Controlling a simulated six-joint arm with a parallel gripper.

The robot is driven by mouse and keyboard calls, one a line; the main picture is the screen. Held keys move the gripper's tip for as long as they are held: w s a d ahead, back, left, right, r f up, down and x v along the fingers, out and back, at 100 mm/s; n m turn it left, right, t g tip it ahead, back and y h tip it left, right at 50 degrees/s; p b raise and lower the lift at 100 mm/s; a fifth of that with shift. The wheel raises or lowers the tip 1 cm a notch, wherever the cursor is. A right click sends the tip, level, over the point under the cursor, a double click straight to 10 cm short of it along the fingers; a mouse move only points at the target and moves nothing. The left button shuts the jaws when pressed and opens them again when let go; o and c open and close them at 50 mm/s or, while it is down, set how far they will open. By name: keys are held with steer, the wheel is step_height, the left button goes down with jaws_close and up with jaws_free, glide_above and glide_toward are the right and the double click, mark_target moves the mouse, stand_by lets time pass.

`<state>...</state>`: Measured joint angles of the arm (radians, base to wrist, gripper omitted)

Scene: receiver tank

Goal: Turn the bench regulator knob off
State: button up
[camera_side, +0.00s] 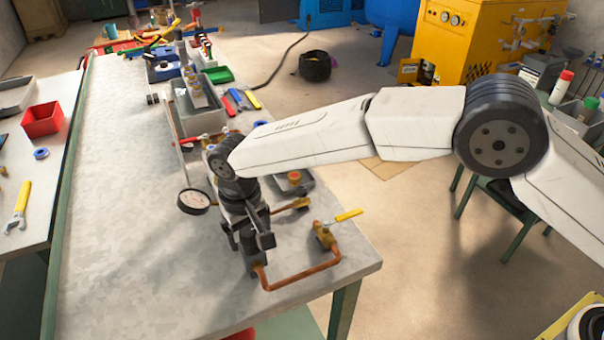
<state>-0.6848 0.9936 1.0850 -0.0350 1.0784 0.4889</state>
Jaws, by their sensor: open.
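My gripper (249,241) points down over the near end of the metal bench (120,245), with its dark jaws open. The bench regulator's knob cannot be made out; my gripper and wrist cover that spot, and I cannot tell whether the jaws touch anything. A round white-faced gauge (194,201) sits just left of the gripper. A copper pipe (300,276) runs from below the gripper to a brass valve with a yellow lever (348,215) on the right.
A grey bin (200,118), a green tray (218,75) and loose tools lie farther back on the bench. A side table at left holds a red bin (42,120). A yellow machine (480,45) stands behind. Bare bench top lies left of the gauge.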

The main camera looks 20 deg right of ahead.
mark_target(249, 231)
steer(key=shift+r, duration=0.1)
steer(key=shift+a+r, duration=0.15)
steer(key=shift+r, duration=3.7)
steer(key=s+d+m+t, duration=0.1)
steer(key=s+d, duration=0.1)
steer(key=d, duration=1.9)
steer(key=s+d+f, duration=0.1)
steer(key=s+d, duration=0.7)
steer(key=s+d+f+m+t, duration=0.1)
steer(key=s+d+f, duration=0.1)
steer(key=s+d, duration=0.6)
steer(key=shift+d+f+t, duration=0.15)
steer(key=shift+f+t, duration=0.15)
